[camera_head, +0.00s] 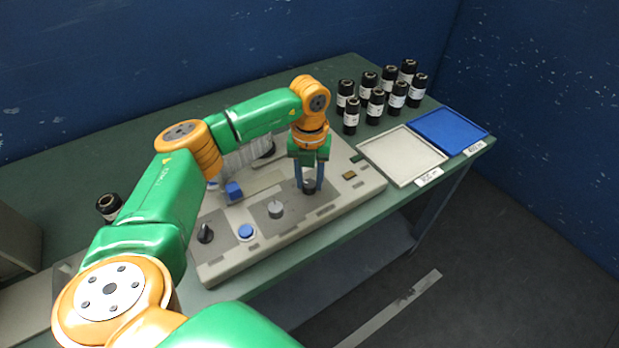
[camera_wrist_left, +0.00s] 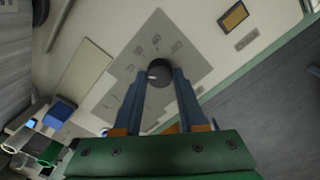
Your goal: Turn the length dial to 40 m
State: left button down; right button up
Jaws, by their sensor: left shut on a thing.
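A short white mark on the knob points to the left in the left wrist view. My left gripper (camera_head: 309,186) points down over the machine's panel, and its two blue fingers are shut on the knob, one on each side. My right gripper is in neither view.
The wrapper's beige panel (camera_head: 344,203) also carries a grey knob (camera_head: 276,209), a blue button (camera_head: 245,232) and a black knob (camera_head: 205,233).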

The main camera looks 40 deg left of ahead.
pick_arm(q)
jog(key=m, duration=0.7)
jog(key=shift+m, duration=0.3)
jog(key=m, duration=0.4)
jog(key=shift+m, duration=2)
jog(key=shift+c, duration=2.3)
grip_release()
jog(key=shift+w, duration=0.1)
